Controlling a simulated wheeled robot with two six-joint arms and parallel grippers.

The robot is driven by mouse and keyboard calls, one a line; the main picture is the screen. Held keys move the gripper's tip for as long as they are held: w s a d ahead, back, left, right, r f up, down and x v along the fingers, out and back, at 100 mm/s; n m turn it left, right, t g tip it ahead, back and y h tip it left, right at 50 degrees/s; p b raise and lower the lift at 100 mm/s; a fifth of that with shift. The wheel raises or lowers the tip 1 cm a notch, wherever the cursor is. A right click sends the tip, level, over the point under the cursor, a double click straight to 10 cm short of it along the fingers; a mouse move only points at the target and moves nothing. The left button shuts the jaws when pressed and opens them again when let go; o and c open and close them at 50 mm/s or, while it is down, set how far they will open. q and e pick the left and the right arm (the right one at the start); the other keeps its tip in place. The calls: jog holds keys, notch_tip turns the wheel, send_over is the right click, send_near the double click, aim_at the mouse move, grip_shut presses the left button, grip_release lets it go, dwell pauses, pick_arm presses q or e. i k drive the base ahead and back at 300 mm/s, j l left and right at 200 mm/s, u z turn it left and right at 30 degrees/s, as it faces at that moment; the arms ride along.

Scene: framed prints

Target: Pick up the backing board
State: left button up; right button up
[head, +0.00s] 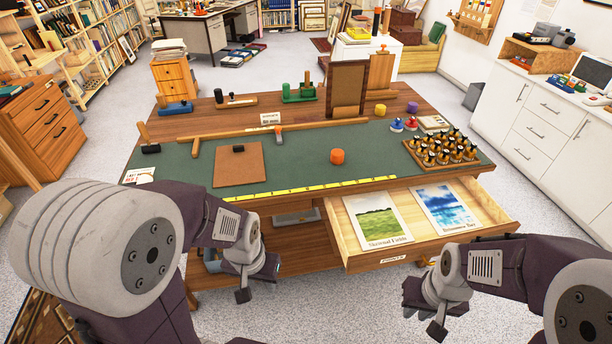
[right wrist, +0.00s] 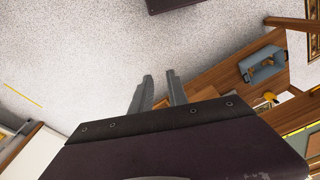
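A flat brown square board (head: 239,168) with a small black tab near its top edge lies on the green mat (head: 300,150) of the workbench, left of centre. It looks like the backing board. My left gripper (head: 258,282) is in front of the bench, nearer to me than the board and apart from it; its fingers look spread and empty. My right gripper (head: 449,320) is in front of the open drawer at the lower right. In the right wrist view its two fingers (right wrist: 160,88) stand apart with nothing between them.
The open drawer (head: 470,206) juts toward me, holding a green landscape print (head: 377,220) and a blue print (head: 444,207). An orange round piece (head: 337,156) and a wooden tray of small bottles (head: 413,153) sit on the mat. A brown upright frame (head: 347,88) stands behind.

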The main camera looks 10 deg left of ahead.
aim_at(240, 163)
jog(key=i+j+u, duration=0.55)
jog(key=i+u, duration=0.2)
jog(key=i, duration=0.2)
jog(key=i+u, duration=0.4)
jog(key=i+j, duration=0.05)
jog(key=i, duration=0.05)
